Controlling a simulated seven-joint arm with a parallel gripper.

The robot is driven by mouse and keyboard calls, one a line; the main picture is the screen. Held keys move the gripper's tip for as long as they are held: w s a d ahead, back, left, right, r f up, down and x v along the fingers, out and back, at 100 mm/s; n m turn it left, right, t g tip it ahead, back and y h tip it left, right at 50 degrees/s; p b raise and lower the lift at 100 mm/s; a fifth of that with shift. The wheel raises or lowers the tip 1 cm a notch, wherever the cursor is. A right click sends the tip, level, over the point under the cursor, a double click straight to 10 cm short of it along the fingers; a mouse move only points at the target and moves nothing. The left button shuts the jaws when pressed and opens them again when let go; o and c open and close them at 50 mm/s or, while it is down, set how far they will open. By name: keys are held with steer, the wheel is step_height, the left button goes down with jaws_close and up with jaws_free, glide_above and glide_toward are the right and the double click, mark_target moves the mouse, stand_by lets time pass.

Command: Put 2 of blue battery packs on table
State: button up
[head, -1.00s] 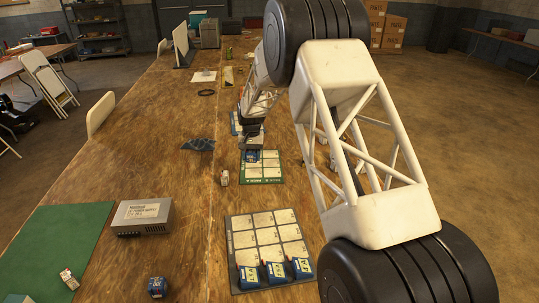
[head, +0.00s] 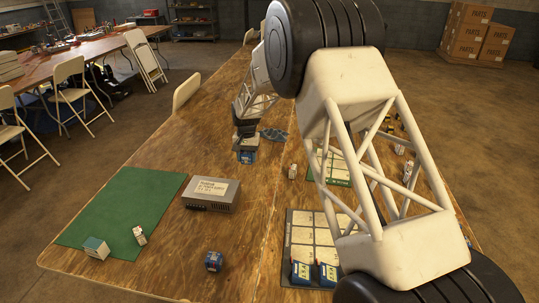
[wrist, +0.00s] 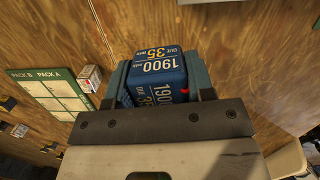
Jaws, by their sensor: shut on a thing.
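My gripper (head: 246,143) is shut on a blue battery pack (head: 246,157) over bare wood left of the green-edged board. In the wrist view the held pack (wrist: 158,72) shows white and yellow print between the jaws. I cannot tell whether it touches the table (head: 150,262). A small blue box (head: 213,261), apparently another battery pack, stands on the wood near the front edge. Two more blue packs (head: 301,273) (head: 327,276) sit in the front row of the near grey board (head: 288,240); my arm hides its right side.
A grey power supply (head: 210,194) stands beside the green mat (head: 120,212). A teal-and-white box (head: 96,248) and a small white box (head: 139,235) sit on the mat. The green-edged board (head: 343,178) is partly behind my arm; a small white box (head: 293,171) stands beside it.

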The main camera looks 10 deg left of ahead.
steer(key=s+a, duration=0.3)
steer(key=a, duration=0.3)
steer(key=s+a+n, duration=0.1)
steer(key=s+a, duration=0.3)
steer(key=a, duration=0.2)
steer(key=s+a+n, duration=0.1)
steer(key=s+a, duration=0.2)
steer(key=a, duration=0.3)
steer(key=shift+s+a, duration=0.25)
steer(key=shift+a, duration=0.1)
steer(key=s+a+n, duration=0.2)
steer(key=s+a, duration=1)
steer(key=a, duration=0.1)
glide_above(154, 216)
steer(key=shift+h, duration=0.3)
steer(key=shift+w+a+f, duration=0.1)
steer(key=shift+f, duration=2.45)
steer(key=shift+f, duration=0.15)
steer(key=shift+f, duration=3.25)
steer(key=shift+f, duration=0.45)
steer(key=o, duration=1.2)
steer(key=shift+o, duration=0.2)
